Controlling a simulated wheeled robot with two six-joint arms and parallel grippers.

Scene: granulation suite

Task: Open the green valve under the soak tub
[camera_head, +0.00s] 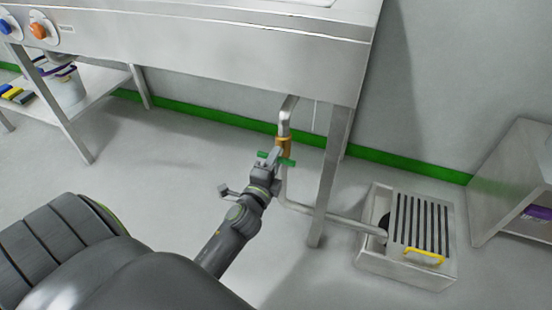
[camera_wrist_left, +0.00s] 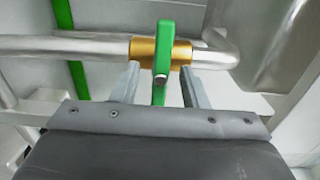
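The green valve handle (camera_head: 288,162) sits on a brass valve body (camera_head: 284,146) on the steel drain pipe under the steel tub (camera_head: 230,60). The handle lies across the pipe. In the left wrist view the green handle (camera_wrist_left: 164,42) crosses the brass body (camera_wrist_left: 182,54), and its lower part lies between the fingers. My left gripper (camera_head: 268,162) is at the valve. In the wrist view its two fingers (camera_wrist_left: 160,88) stand apart with a gap on each side of the handle; I cannot tell whether either touches. My right gripper is out of view.
A tub leg (camera_head: 329,180) stands right of the valve. The pipe (camera_head: 335,217) runs low to a floor drain box (camera_head: 405,268) with a slatted grate and yellow handle. A steel cabinet (camera_head: 505,185) stands far right; a low shelf (camera_head: 95,85) is at left. Floor in front is clear.

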